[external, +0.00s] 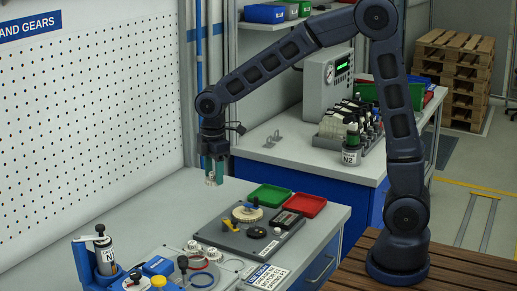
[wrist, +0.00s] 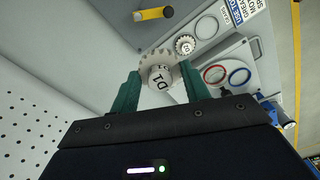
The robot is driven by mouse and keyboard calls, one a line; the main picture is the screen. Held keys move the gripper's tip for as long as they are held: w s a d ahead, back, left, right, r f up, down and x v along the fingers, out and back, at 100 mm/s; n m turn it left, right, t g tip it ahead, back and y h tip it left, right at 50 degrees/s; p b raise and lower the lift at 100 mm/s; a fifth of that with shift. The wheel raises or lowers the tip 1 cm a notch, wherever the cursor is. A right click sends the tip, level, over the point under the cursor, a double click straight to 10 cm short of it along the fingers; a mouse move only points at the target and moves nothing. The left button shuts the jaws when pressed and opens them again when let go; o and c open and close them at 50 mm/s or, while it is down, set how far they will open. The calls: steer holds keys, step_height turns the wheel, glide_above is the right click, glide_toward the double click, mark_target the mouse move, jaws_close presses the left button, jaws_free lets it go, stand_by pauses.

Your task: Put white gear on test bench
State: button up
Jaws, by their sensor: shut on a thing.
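A white gear (wrist: 155,64) with a hub marked D1 sits between the green fingers of my gripper (wrist: 162,80) in the wrist view. The fingers are shut on it. In the external view my gripper (external: 214,168) holds the gear (external: 211,179) in the air above the grey workbench (external: 180,207), near the pegboard wall. A dark test plate (external: 226,233) lies on this workbench, to the right of and below the gripper. I cannot tell which surface is the test bench.
Green (external: 269,195) and red (external: 305,204) trays lie behind the plate. A light fixture board (external: 232,266) with rings and small white parts is at the front, beside an N1 bottle (external: 105,256). The back bench holds an instrument (external: 328,84) and an N2 bottle (external: 351,157).

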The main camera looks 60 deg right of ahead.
steer(key=w+d+m, duration=0.2)
steer(key=w+d, duration=0.4)
steer(key=d, duration=0.3)
steer(key=w+d+m, duration=0.2)
steer(key=w+d, duration=0.5)
steer(key=d, duration=0.2)
steer(key=w+d+m, duration=0.2)
steer(key=d, duration=0.9)
steer(key=w+d+m, duration=0.2)
steer(key=w+d, duration=0.1)
steer(key=d, duration=0.8)
steer(key=m, duration=0.8)
glide_above(316, 157)
step_height(316, 157, down, 4)
step_height(316, 157, down, 20)
steer(key=shift+a+r, duration=0.1)
steer(key=shift+r, duration=0.15)
steer(key=shift+f, duration=0.15)
steer(key=o, duration=1)
